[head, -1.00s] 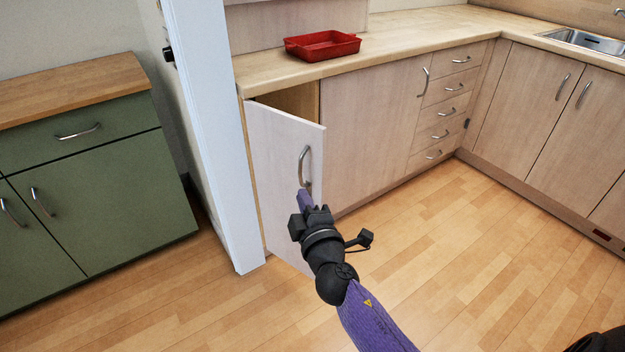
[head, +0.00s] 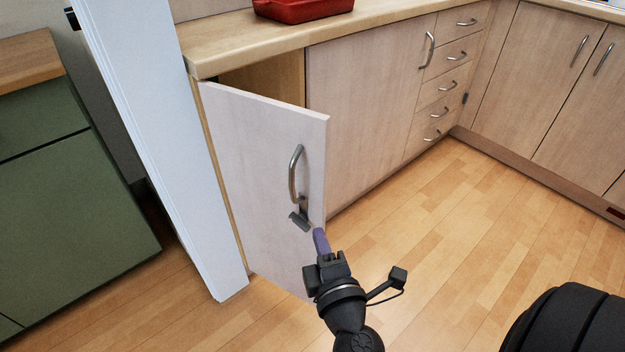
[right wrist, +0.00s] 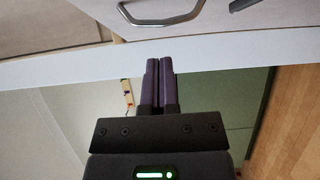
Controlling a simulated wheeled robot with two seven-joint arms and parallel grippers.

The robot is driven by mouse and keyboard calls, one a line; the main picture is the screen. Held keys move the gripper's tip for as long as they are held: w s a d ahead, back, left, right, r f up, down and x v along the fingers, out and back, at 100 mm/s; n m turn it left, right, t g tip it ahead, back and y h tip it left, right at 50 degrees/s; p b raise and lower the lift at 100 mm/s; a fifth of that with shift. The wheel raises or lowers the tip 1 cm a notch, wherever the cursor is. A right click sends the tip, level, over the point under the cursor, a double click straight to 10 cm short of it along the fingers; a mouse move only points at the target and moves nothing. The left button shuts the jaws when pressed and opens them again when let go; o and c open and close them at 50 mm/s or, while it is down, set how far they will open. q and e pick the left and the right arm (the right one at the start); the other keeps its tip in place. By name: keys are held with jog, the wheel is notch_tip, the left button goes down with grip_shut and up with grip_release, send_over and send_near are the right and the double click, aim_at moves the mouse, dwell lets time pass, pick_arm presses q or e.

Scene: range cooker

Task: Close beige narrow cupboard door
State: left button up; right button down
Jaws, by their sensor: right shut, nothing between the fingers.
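The beige narrow cupboard door (head: 250,150) stands partly open in the head view, swung out from the counter on its left side. Its curved metal handle (head: 295,175) is near the free edge, with a dark grey shape (head: 302,214) just below it. My right gripper (head: 320,238) is shut and empty, with purple fingers, by the door's free edge below the handle. In the right wrist view, the shut fingers (right wrist: 160,85) reach up to a pale strip below a handle (right wrist: 160,15); I cannot tell whether they touch it. My left gripper is not in view.
A white door frame (head: 160,150) stands left of the cupboard, with a green cabinet (head: 70,200) beyond it. A red dish (head: 305,10) is on the counter (head: 240,45). Closed beige cupboards and drawers (head: 445,88) line the right. The wooden floor (head: 450,240) is clear.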

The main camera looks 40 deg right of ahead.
jog(key=p, duration=0.1)
send_near(314, 176)
jog(key=w+a, duration=0.1)
jog(key=w, duration=0.4)
jog(key=shift+w+d, duration=0.15)
jog(key=shift+d, duration=0.4)
jog(key=shift+w+d, duration=0.15)
jog(key=shift+d, duration=0.4)
jog(key=shift+w+d, duration=0.15)
jog(key=shift+d, duration=0.35)
jog(key=shift+w+d, duration=0.1)
